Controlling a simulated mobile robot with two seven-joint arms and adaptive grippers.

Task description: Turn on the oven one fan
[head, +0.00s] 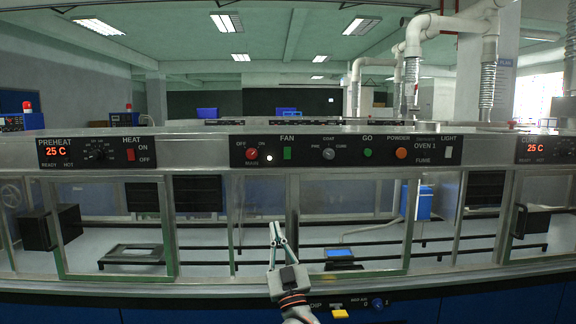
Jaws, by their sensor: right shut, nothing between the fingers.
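The oven 1 control panel (345,151) is a black strip across the middle of the machine front in the head view. The switch's position is too small to tell. My right gripper (276,226) comes up from the bottom centre, with its fingers pointing up. It is shut and empty, and in the picture its tips lie below the FAN controls. My left gripper is not in view.
The panel also has a GO button (368,153), an orange POWDER button (401,153) and a LIGHT switch (448,151). A preheat panel (96,151) reading 25 C is at the left. Glass windows with metal frames (410,225) lie below. A yellow switch (340,313) is at the bottom.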

